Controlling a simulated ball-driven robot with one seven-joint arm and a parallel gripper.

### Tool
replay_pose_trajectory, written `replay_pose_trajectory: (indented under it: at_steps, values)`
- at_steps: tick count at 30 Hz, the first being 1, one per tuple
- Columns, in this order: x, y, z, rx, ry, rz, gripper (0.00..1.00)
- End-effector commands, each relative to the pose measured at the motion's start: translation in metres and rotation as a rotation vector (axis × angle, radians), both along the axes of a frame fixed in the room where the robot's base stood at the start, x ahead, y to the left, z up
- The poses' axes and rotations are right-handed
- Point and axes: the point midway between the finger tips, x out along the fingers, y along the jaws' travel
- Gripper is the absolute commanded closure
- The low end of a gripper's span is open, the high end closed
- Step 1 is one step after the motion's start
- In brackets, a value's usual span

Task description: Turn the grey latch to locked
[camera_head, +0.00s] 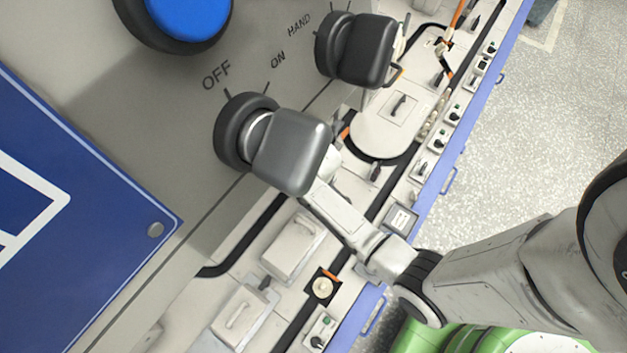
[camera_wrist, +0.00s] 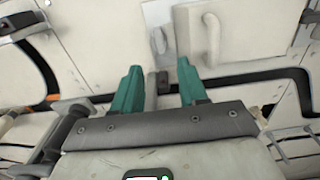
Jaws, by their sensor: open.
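My gripper (camera_wrist: 160,66) shows in the wrist view with two teal fingers apart and nothing clamped between them. A small grey upright bar (camera_wrist: 150,90) with a dark block beside it shows in the gap between the fingers; whether it is the grey latch, and whether it touches a finger, I cannot tell. In the head view, a large grey knob (camera_head: 292,152) on a dark round base stands on the near panel by the OFF and ON marks. It hides my fingertips there. No mark reading locked is legible.
The near grey panel (camera_head: 120,95) also carries a black knob (camera_head: 362,50) by HAND, a blue button (camera_head: 188,15) and a blue sign (camera_head: 70,225). White lids with handles (camera_head: 292,248) and a black channel line the machine below. Speckled floor (camera_head: 520,150) lies clear at right.

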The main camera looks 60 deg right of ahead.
Motion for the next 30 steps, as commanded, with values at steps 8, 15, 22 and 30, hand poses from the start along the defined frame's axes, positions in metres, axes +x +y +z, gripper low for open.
replay_pose_trajectory:
  at_steps: [8,15,22,30]
  values:
    - [0.0,-0.001,-0.029,0.0,0.003,0.0,0.57]
    - [0.001,-0.001,-0.074,-0.001,0.002,0.0,0.57]
    - [0.0,-0.001,-0.102,0.0,0.002,0.0,0.57]
    - [0.001,-0.001,-0.108,0.0,0.001,-0.001,0.57]
